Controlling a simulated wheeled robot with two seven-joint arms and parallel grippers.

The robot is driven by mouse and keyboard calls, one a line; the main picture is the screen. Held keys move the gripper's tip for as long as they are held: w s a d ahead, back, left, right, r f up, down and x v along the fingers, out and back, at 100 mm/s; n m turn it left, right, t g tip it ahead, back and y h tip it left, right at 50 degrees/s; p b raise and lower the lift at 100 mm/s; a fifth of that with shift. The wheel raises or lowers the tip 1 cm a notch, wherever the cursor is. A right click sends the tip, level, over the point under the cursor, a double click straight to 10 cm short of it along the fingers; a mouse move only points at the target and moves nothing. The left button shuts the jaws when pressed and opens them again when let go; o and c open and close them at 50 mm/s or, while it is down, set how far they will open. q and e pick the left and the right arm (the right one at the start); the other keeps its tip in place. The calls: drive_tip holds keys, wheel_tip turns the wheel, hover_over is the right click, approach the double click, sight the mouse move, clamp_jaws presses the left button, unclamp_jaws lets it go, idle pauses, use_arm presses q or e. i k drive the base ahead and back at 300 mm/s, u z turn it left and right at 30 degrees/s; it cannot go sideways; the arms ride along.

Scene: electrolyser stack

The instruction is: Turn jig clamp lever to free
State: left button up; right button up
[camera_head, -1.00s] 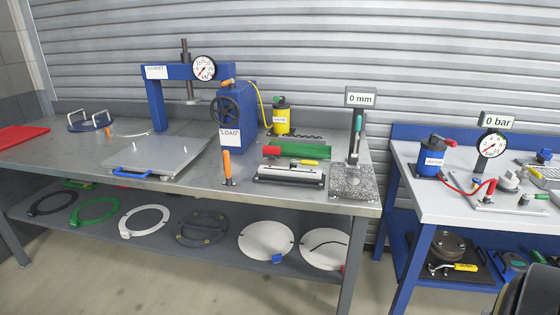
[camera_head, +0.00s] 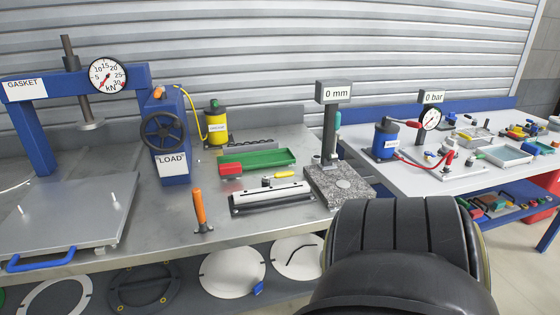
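An upright lever with an orange handle (camera_head: 199,207) stands on a small dark base near the front edge of the steel bench. I take it for the jig clamp lever. To its left lies a flat grey jig plate (camera_head: 70,222) with upright pins and a blue handle (camera_head: 41,260) at its front. Neither of my grippers is in view. A large black rounded part of my own body fills the lower right and hides part of the bench front.
A blue press (camera_head: 35,135) with a kN dial stands behind the plate. A blue LOAD unit (camera_head: 172,168) with a handwheel stands behind the lever. A grey bar fixture (camera_head: 270,198), green tray (camera_head: 256,158) and 0 mm gauge stand (camera_head: 330,135) are to the right.

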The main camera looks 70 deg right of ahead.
sight(265, 177)
drive_tip(key=z, duration=0.9)
drive_tip(key=i, duration=0.85)
drive_tip(key=z, duration=1)
